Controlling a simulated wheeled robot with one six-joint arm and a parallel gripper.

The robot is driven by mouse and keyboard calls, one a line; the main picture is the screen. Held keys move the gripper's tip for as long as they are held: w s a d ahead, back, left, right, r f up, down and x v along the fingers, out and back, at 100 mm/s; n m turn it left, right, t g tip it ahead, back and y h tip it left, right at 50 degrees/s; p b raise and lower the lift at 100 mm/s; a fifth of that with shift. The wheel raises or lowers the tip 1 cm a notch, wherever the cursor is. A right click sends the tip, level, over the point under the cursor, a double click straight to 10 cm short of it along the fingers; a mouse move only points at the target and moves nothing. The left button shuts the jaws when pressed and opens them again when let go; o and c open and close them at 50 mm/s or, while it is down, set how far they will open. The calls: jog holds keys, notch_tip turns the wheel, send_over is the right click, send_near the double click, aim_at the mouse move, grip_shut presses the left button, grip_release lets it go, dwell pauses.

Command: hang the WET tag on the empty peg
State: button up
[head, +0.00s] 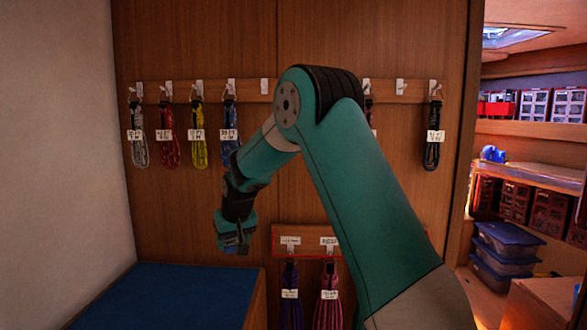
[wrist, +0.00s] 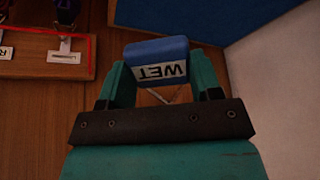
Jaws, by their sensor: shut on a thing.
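My gripper (head: 235,246) hangs low in the head view, left of the lower board and above the blue-topped bench. In the wrist view my gripper (wrist: 163,78) is shut on the blue WET tag (wrist: 157,60), whose white label reads upside down. In the head view the tag cannot be made out. Bare pegs show on the upper rail (head: 180,91): one left of my arm (head: 264,86) and one right of it (head: 400,87). The lower board (head: 279,231), outlined in red, has labelled pegs with dark purple and pink coils below; my arm hides its right part.
Several coiled lines with white tags hang from the upper rail, including a yellow coil (head: 199,140) and a black coil (head: 432,150). The blue-topped bench (head: 165,298) stands at lower left. Shelves and blue bins (head: 508,245) are at right. Wall between rail and bench is clear.

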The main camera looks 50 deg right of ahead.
jog(key=d+r+m+t+h, duration=0.2)
jog(key=d+r, duration=0.3)
jog(key=r, duration=0.5)
jog(key=d+r+m+t+h, duration=0.15)
jog(key=d+r, duration=0.35)
jog(key=r, duration=0.5)
jog(key=s+d+r+m+h+b, duration=0.1)
jog(key=s+d+r+m+h, duration=0.15)
jog(key=r, duration=0.65)
jog(key=s+d+r+m+h+b, duration=0.1)
jog(key=s+d+r+h, duration=0.25)
jog(key=r, duration=0.45)
jog(key=r+p+x, duration=0.1)
jog(key=p+x, duration=0.4)
jog(key=x, duration=0.5)
jog(key=shift+d+r+y, duration=0.25)
jog(key=shift+r+y, duration=0.1)
jog(key=shift+w, duration=0.1)
jog(key=o, duration=1)
